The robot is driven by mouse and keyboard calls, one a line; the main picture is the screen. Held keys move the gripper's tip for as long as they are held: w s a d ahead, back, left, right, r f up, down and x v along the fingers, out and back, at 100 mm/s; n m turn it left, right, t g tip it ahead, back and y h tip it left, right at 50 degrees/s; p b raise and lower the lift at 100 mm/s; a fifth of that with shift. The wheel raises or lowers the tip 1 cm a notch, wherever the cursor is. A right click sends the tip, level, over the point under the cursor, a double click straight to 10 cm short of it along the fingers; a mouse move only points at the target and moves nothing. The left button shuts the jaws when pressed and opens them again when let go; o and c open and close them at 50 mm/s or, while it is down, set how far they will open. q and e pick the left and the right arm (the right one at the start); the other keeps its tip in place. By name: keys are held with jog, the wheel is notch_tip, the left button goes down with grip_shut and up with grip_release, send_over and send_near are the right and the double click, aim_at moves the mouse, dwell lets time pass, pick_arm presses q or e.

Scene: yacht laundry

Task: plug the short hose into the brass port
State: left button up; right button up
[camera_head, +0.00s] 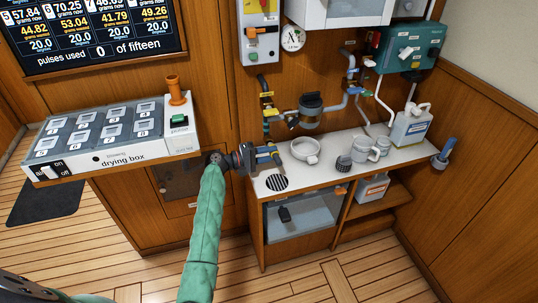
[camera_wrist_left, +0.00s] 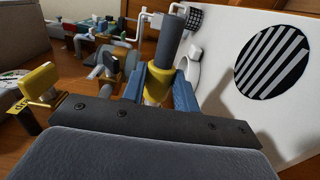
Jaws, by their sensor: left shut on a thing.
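My left gripper (camera_head: 268,153) is over the left end of the counter, beside the round drain grille. In the left wrist view its blue fingers (camera_wrist_left: 160,86) are shut on a short grey tube with a yellow collar (camera_wrist_left: 172,52), which I take to be the short hose. The tube points away from the gripper, clear of the counter. Brass-yellow fittings (camera_head: 268,112) are on the wall pipework behind the gripper, apart from the tube. Brass valve parts (camera_wrist_left: 42,84) also show at left in the wrist view. I cannot tell which one is the brass port. My right gripper is out of view.
The white counter (camera_head: 323,168) holds a round white dish (camera_head: 305,150), mugs (camera_head: 362,149) and a jug (camera_head: 411,126). The drain grille (camera_head: 276,182) is at its left end. Pipes and a dark pump (camera_head: 311,106) project from the wall. The drying box (camera_head: 110,135) stands left.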

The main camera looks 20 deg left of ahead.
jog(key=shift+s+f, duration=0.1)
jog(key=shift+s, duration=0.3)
pick_arm(q)
jog(key=shift+w+a, duration=0.1)
jog(key=shift+w, duration=0.05)
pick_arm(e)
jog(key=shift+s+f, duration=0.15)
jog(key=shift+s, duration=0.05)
pick_arm(q)
jog(key=shift+w+a, duration=0.15)
jog(key=shift+w, duration=0.05)
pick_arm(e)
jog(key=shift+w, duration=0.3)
pick_arm(q)
jog(key=shift+w+a+b, duration=0.1)
jog(key=shift+w+b, duration=0.05)
jog(key=shift+b, duration=0.2)
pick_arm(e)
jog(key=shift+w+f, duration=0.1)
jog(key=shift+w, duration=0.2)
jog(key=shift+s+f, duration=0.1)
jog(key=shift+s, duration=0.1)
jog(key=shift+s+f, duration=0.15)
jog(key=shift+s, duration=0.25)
pick_arm(q)
jog(key=shift+w+a, duration=0.1)
jog(key=shift+w, duration=0.1)
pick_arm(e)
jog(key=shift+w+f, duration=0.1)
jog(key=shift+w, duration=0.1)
